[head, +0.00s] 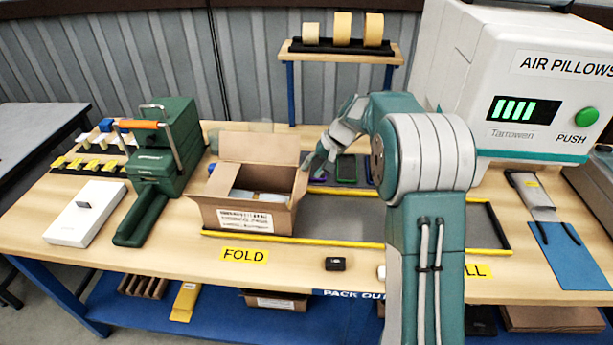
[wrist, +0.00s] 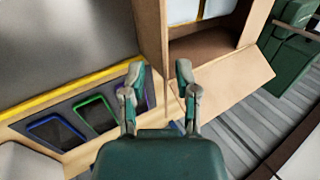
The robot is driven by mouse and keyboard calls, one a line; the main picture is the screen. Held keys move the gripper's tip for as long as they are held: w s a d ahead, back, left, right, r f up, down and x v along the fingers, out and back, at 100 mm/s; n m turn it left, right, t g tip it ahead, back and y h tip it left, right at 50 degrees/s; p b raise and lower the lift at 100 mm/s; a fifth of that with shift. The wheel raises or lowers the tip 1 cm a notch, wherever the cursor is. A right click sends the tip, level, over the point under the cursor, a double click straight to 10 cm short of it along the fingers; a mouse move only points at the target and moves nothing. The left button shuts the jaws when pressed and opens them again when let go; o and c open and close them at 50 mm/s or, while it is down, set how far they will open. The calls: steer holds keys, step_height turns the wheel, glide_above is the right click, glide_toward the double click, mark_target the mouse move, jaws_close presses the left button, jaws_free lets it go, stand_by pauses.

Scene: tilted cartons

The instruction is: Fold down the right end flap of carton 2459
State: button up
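An open brown carton (head: 227,215) stands tilted at the back left of the FOLD area; the number on its white label is too small to read. Its right end flap (head: 301,183) stands up, and its back flap (head: 258,148) is raised; both also show in the wrist view, the end flap as a strip (wrist: 152,35) and the back flap as a wide panel (wrist: 238,83). A pale blue-white item (head: 262,196) lies inside. My gripper (head: 312,165) is at the right end flap's top back corner. In the wrist view its fingers (wrist: 160,72) are apart, with the flap's edge between them; contact is unclear.
A green tape dispenser (head: 165,155) stands left of the carton. A shelf with tape rolls (head: 343,28) is behind. The air-pillow machine (head: 540,90) is at right. The grey mat (head: 350,218) is clear.

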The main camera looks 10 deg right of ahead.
mark_target(302, 179)
steer(key=a+f, duration=0.3)
steer(key=shift+w, duration=0.3)
steer(key=shift+d+f, duration=0.1)
steer(key=shift+d, duration=0.5)
steer(key=shift+c, duration=0.3)
jaws_close()
steer(key=shift+a, duration=0.4)
